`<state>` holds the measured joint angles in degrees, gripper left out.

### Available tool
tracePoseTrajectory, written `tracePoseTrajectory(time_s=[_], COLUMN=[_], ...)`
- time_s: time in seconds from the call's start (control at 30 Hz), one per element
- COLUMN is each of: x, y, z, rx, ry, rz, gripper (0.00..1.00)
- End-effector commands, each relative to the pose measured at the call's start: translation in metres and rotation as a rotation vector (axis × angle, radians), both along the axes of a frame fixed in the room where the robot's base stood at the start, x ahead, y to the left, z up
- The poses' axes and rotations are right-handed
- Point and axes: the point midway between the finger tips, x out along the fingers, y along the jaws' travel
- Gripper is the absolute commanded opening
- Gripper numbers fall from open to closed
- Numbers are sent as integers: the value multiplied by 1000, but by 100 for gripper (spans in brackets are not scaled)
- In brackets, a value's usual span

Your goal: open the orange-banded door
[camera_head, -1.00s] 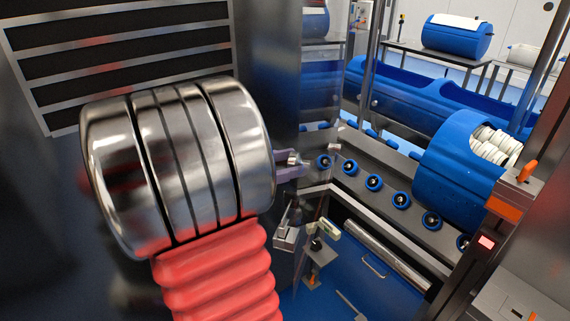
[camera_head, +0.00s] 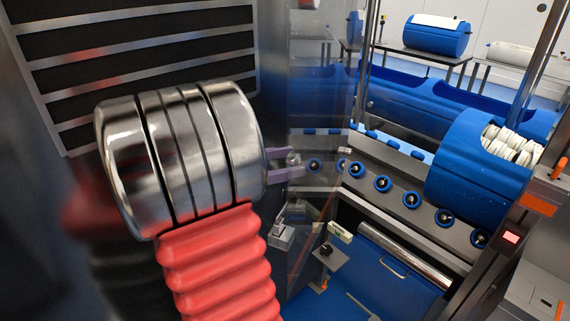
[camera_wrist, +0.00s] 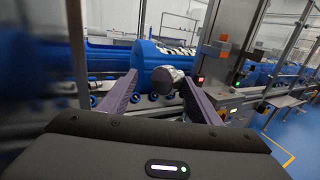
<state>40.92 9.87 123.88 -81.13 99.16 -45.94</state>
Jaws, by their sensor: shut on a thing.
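My gripper (camera_head: 284,165), with pale purple fingers, reaches a tall clear door panel (camera_head: 322,105) in the middle of the head view. In the wrist view, my gripper (camera_wrist: 160,98) has its two fingers on either side of a grey rounded piece (camera_wrist: 163,77), which looks like the door's handle. My gripper is shut on it. The panel stands at an angle, and machinery shows through it. I cannot clearly make out an orange band on the panel. My silver wrist and red sleeve hide part of the left side.
A conveyor with blue rollers (camera_head: 381,184) runs behind the panel, with a blue tub (camera_head: 470,165) of white rolls at its right. A metal post with an orange block (camera_head: 537,204) and a lit red button (camera_head: 511,238) stands at right. A dark slatted panel (camera_head: 140,50) fills the upper left.

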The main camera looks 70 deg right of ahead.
Motion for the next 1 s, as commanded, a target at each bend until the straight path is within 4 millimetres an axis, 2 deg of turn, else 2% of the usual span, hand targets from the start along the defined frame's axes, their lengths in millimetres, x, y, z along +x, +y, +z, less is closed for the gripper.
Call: tracePoseTrajectory(time_s=[0.03, 0.3, 0.33, 0.77, 1.0], x=[4, 3, 3, 4, 4], y=[-9, -9, -9, -8, -7], z=[2, 2, 2, 4, 29], rx=[-8, -9, -9, -9, -12], ry=[-6, -7, -7, -8, -12], rz=[26, 24, 24, 26, 24], gripper=[17, 18, 57, 53, 53])
